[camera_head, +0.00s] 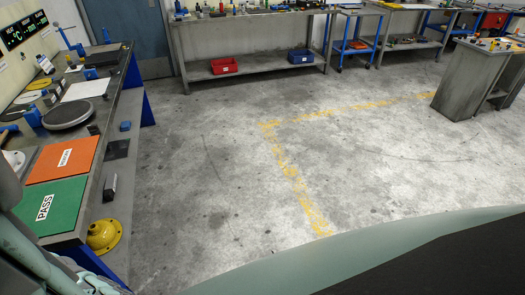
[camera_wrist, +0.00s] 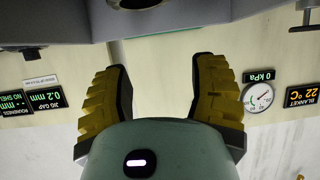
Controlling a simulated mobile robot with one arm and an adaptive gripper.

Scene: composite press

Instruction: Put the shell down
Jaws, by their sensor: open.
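In the wrist view my gripper (camera_wrist: 160,75) is open, its two yellow ribbed fingers wide apart with nothing between them. The wall shows behind it. I cannot pick out a shell for certain. A pale round thing (camera_head: 14,160) shows at the left edge of the bench in the head view, partly cut off. A green mat (camera_head: 60,199) marked PASS and an orange mat (camera_head: 77,156) lie bare on the bench (camera_head: 117,115). A dark round plate (camera_head: 68,114) farther back is empty on top. My gripper is not visible in the head view.
A yellow flanged part (camera_head: 103,235) sits low beside the bench's right side. Wall displays include a jig gap readout (camera_wrist: 46,97) and a pressure gauge (camera_wrist: 258,97). A grey bench (camera_head: 250,75) with red and blue bins stands at the back. The middle floor is clear.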

